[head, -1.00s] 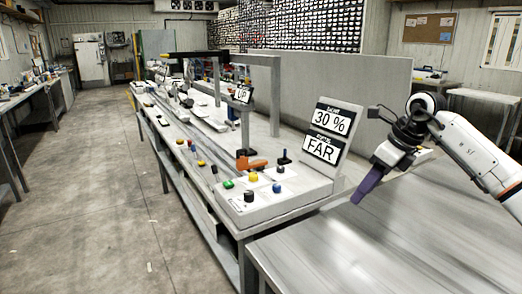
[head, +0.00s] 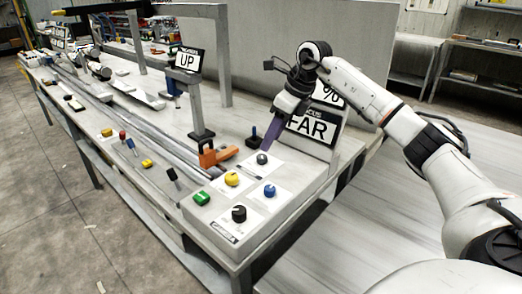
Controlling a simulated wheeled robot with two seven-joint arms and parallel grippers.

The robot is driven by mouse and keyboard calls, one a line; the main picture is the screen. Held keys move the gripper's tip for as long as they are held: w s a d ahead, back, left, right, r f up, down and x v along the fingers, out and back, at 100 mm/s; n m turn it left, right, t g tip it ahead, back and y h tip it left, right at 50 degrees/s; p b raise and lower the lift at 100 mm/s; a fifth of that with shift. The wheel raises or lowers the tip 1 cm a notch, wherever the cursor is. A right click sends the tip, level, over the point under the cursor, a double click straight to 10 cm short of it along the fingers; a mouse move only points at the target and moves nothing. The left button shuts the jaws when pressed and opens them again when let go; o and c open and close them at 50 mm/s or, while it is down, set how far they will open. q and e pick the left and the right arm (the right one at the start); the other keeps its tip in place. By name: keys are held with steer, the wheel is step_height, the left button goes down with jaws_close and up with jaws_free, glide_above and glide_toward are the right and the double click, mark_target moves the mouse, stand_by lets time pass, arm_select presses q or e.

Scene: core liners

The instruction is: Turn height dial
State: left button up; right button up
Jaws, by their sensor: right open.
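The sloped control box (head: 230,247) carries several knobs: a grey dial (head: 262,158), a yellow dial (head: 232,178), a blue dial (head: 269,190), a black dial (head: 239,213) and a green button (head: 201,198). Their small labels are too blurred to read, so I cannot tell which one is the height dial. My right gripper (head: 266,148) has purple fingers pointing down, with the tips just above or beside the grey dial. Contact cannot be told. It is open and holds nothing visible. My left gripper is not in view.
A sign reading FAR (head: 310,127) stands behind the gripper; the sign above it is mostly hidden by my arm. A small screen reads UP (head: 186,62). An orange piece (head: 217,156) and a black joystick (head: 253,138) stand close to the dials. The grey table (head: 335,250) at right is bare.

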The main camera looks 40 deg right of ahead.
mark_target(262, 156)
steer(key=x, duration=0.6)
steer(key=shift+w+f, duration=0.15)
steer(key=shift+f, duration=0.15)
steer(key=shift+c, duration=0.3)
steer(key=c, duration=1)
